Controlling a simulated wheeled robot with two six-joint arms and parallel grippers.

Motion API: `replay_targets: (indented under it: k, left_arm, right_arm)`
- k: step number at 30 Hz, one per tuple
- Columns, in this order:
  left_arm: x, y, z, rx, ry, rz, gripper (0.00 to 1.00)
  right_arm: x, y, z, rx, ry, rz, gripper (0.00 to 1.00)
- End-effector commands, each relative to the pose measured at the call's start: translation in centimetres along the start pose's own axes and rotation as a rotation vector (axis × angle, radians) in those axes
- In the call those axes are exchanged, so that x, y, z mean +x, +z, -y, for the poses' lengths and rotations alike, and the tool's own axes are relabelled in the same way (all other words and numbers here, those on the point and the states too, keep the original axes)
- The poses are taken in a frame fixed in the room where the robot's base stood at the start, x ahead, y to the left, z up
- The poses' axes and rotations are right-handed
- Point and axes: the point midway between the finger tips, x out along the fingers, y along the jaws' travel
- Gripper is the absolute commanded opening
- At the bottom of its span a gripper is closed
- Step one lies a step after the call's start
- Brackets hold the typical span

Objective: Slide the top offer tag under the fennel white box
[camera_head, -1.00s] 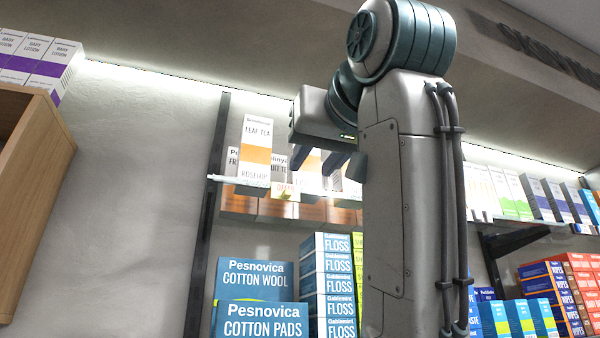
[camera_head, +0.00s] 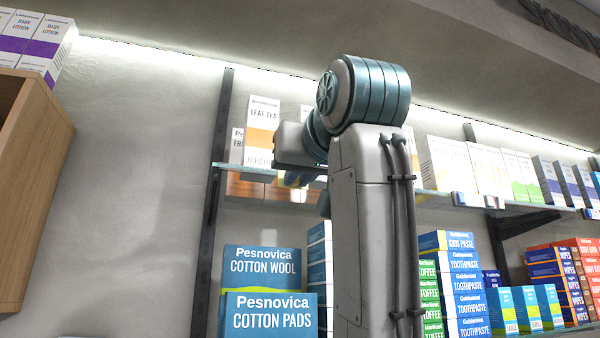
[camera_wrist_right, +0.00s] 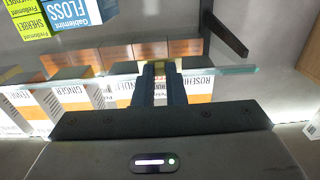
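My right gripper (camera_wrist_right: 160,70) is at the front edge of the tea shelf, its two dark fingers close together. A small yellowish offer tag (camera_wrist_right: 160,65) shows between the fingertips and seems to fill the gap. In the head view my right gripper (camera_head: 297,180) is partly hidden by its own arm, and the tag cannot be made out. In the wrist view, which is upside down, the fennel white box (camera_wrist_right: 22,112) stands at the far left of the tea row, its label only partly readable. My left gripper is not in view.
A glass shelf (camera_wrist_right: 225,71) carries the tea boxes, including ginger (camera_wrist_right: 74,98) and a rosehip leaf tea box (camera_head: 261,125). Below stand cotton wool (camera_head: 261,267) and floss boxes (camera_wrist_right: 75,12). A dark shelf bracket (camera_wrist_right: 226,35) is near the gripper.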

Motion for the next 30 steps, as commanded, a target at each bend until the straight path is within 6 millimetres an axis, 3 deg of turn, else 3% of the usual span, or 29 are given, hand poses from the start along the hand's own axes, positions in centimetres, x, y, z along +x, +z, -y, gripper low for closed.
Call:
replay_targets:
  k: [8, 14, 30]
  left_arm:
    - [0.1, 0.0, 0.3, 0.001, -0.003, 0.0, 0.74]
    - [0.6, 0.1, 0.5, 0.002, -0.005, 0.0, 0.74]
    - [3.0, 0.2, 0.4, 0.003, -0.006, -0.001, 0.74]
  right_arm:
    - [0.0, 0.0, -0.2, 0.0, 0.001, 0.0, 0.0]
    - [0.0, 0.1, -2.6, 0.002, 0.005, 0.0, 0.0]
    - [-0.1, 0.1, -18.3, 0.004, 0.007, 0.0, 0.0]
